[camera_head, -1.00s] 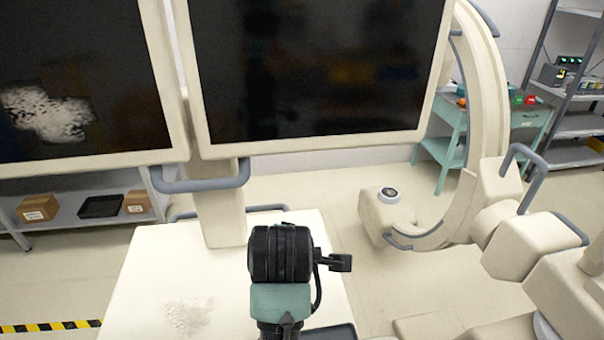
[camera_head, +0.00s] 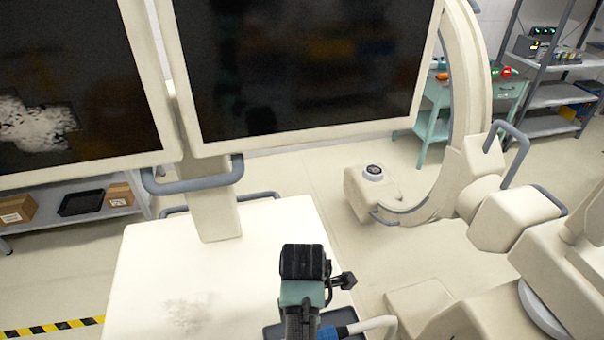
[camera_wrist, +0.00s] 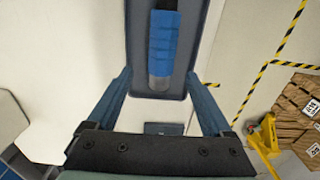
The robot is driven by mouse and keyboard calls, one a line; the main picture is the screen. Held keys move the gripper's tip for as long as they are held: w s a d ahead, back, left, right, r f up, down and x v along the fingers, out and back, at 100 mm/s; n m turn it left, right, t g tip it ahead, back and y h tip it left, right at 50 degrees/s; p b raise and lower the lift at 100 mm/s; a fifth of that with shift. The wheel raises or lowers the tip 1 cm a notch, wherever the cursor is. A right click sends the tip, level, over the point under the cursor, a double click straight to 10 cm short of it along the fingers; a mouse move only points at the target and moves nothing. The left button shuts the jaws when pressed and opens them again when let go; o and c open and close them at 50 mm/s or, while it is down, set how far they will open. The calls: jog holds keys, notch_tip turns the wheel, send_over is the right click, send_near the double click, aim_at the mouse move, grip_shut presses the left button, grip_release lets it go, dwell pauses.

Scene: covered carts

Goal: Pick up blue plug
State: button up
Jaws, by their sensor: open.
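The blue plug (camera_wrist: 163,42) lies lengthwise in a dark grey tray (camera_wrist: 196,40) in the wrist view, its clear grey end toward my gripper. In the head view the blue plug (camera_head: 331,332) shows at the bottom edge, with a thick white cable (camera_head: 372,324) on its right. My gripper (camera_wrist: 158,74) is open and empty. Its two fingers stand apart on either side of the plug's near end in the picture. I cannot tell the height gap between them. In the head view my arm's end hides part of the tray (camera_head: 271,332).
The tray sits on a pale cart top (camera_head: 225,280). Two large monitors (camera_head: 300,70) stand over its far side. A bulky white machine with a curved arm (camera_head: 475,90) fills the right. In the wrist view, a yellow pallet jack (camera_wrist: 264,140) stands beside boxes (camera_wrist: 300,110).

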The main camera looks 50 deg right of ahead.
jog(key=shift+a+f+p, duration=0.2)
jog(key=shift+f+p, duration=0.6)
jog(key=shift+f, duration=1.9)
grip_shut()
